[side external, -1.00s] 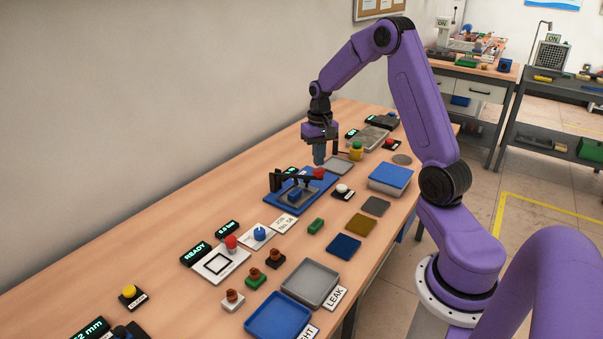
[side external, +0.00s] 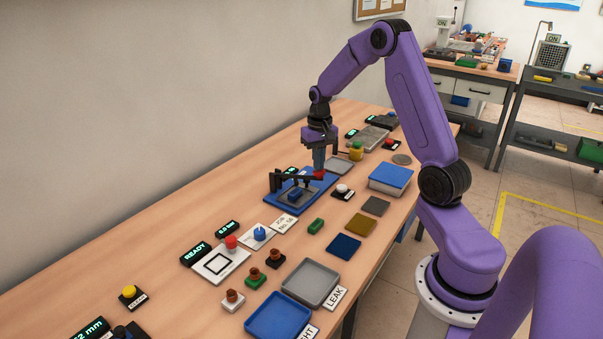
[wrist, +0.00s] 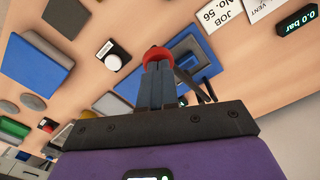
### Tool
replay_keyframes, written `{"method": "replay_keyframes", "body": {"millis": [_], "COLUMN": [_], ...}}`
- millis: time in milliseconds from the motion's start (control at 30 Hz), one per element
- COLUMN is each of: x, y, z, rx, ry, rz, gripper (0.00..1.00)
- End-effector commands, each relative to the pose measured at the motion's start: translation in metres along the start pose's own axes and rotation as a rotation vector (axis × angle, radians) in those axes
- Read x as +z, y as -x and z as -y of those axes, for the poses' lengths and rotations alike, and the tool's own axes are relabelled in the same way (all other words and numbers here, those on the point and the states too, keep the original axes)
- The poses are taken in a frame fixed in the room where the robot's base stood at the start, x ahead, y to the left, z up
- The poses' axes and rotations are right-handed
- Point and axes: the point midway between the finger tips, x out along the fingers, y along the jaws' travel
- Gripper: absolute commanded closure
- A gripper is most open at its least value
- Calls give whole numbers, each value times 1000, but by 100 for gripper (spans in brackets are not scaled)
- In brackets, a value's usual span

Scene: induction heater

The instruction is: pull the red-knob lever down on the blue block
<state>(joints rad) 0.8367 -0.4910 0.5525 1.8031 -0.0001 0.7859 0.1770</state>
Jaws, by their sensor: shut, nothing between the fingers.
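The blue block (side external: 331,180) sits mid-bench with a black frame and a black lever (side external: 296,177) lying nearly level over it. The lever's red knob (side external: 319,175) is at its right end, partly hidden by my fingers. My gripper (side external: 319,168) points down with its fingers together and empty, its tips at the top of the knob and seemingly touching it. In the wrist view, the red knob (wrist: 157,56) shows just beyond the fingertips (wrist: 158,68). A small blue part (side external: 295,194) sits in the block's grey recess under the lever.
A white button (side external: 342,189) stands right of the block, and a grey tray (side external: 341,166) lies behind it. A yellow-topped part (side external: 356,151) is near my gripper. A blue-lidded box (side external: 391,177) is at the right edge. Bare bench lies to the left.

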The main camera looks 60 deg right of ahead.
Motion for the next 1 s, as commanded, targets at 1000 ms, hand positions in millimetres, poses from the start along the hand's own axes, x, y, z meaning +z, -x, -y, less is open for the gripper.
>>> {"method": "replay_keyframes", "body": {"millis": [1000], "x": [0], "y": [-35], "z": [0], "rx": [0], "ry": [0], "rz": [1], "gripper": [100]}}
